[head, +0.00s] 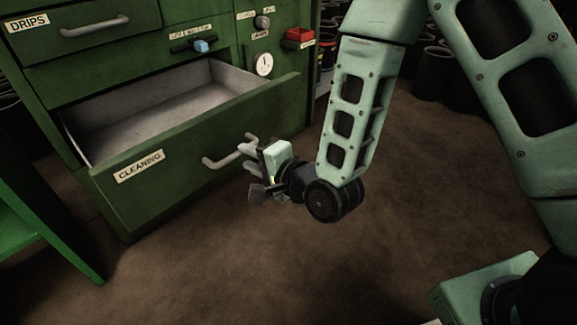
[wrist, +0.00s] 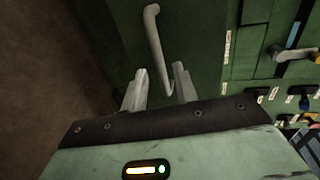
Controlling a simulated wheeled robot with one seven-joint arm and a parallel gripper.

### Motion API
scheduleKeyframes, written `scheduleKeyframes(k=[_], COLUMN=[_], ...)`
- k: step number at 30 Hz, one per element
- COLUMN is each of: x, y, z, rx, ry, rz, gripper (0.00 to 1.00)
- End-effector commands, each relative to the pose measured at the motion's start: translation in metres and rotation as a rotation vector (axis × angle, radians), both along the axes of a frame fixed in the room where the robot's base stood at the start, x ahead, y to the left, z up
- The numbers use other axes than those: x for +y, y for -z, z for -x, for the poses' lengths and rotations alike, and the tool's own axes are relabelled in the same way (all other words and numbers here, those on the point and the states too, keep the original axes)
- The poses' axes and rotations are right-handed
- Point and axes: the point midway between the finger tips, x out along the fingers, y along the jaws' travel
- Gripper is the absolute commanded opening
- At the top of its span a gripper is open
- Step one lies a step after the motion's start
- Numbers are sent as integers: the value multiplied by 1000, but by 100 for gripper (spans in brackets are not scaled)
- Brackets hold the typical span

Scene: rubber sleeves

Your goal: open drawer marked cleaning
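The green drawer labelled CLEANING (head: 190,142) is pulled well out of the cabinet at the left of the head view, and its pale inside looks empty. Its light bar handle (head: 222,160) runs across the front; in the wrist view the handle (wrist: 154,38) reaches down toward my fingers. My gripper (head: 249,150) is at the right end of the handle. In the wrist view my gripper (wrist: 160,88) has its two fingers apart, with the handle's near end close to the right finger. I cannot tell whether they touch.
The green cabinet (head: 90,72) has a closed DRIPS drawer (head: 92,27) above, plus a blue knob (head: 201,46), a white dial (head: 264,64) and a red box (head: 299,37). A green stand (head: 38,235) is at left. Dark canisters (head: 440,70) stand behind. Brown floor in front is clear.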

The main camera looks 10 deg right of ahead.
Motion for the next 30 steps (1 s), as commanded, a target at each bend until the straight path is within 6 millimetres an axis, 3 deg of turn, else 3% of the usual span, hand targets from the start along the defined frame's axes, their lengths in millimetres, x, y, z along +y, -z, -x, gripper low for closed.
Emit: scheduleKeyframes(k=[6,20,30], x=[-25,-39,-64], y=[-16,-21,-24], z=[38,57,90], rx=[8,5,11], ry=[1,1,3], rz=[2,3,6], gripper=[29,29,29])
